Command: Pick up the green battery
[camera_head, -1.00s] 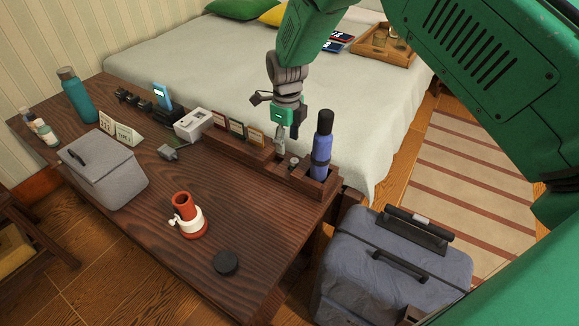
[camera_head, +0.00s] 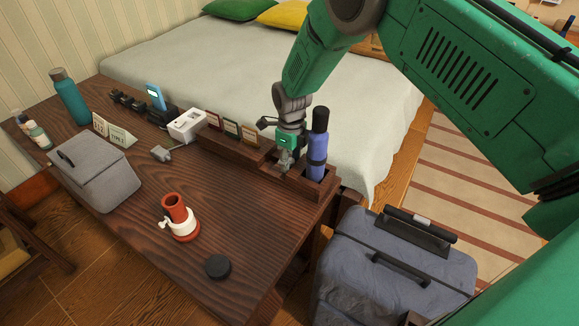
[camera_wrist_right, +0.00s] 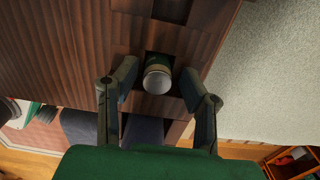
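The green battery (camera_wrist_right: 158,72) stands in a square slot of the dark wooden organizer in the right wrist view; its pale round end faces the camera and a green side shows. My right gripper (camera_wrist_right: 158,88) is open, with one finger on each side of the battery and visible gaps between. In the head view my right gripper (camera_head: 284,160) points down at the organizer (camera_head: 238,150), just left of a blue-purple cylinder with a black top (camera_head: 317,145). I cannot make out the battery there. My left gripper is not in view.
The desk (camera_head: 125,215) also holds a grey box (camera_head: 95,172), a red and white cylindrical item (camera_head: 178,217), a black disc (camera_head: 217,266) and a white device (camera_head: 187,125). A grey suitcase (camera_head: 385,270) stands right of the desk; the bed (camera_head: 215,65) lies behind.

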